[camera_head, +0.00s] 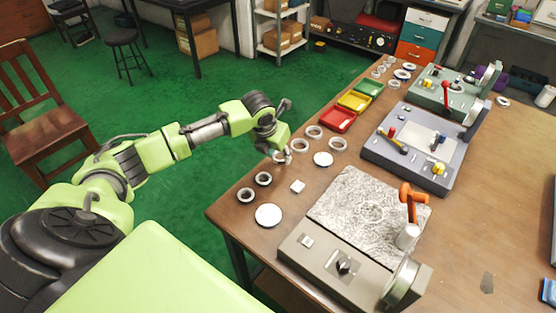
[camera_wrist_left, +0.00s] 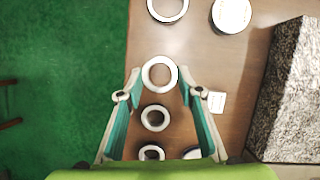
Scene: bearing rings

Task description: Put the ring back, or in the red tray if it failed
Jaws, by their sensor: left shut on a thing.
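My left gripper (camera_head: 280,153) is above the left edge of the table. In the left wrist view its two fingers (camera_wrist_left: 160,80) are closed around the outside of a pale metal ring (camera_wrist_left: 174,74). More pale rings lie beyond the gripper, including one (camera_head: 313,132) and another (camera_head: 338,144). The red tray (camera_head: 338,121) stands farther back on the table's left side. Whether the held ring touches the table is hard to tell. My right gripper is out of view.
The yellow tray (camera_head: 354,102) and green tray (camera_head: 369,89) stand behind the red one. Pale discs (camera_head: 323,159) (camera_head: 268,215) and a small white block (camera_head: 298,187) lie nearby. A speckled stone plate (camera_head: 350,205) and a grey device (camera_head: 330,262) take up the near right.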

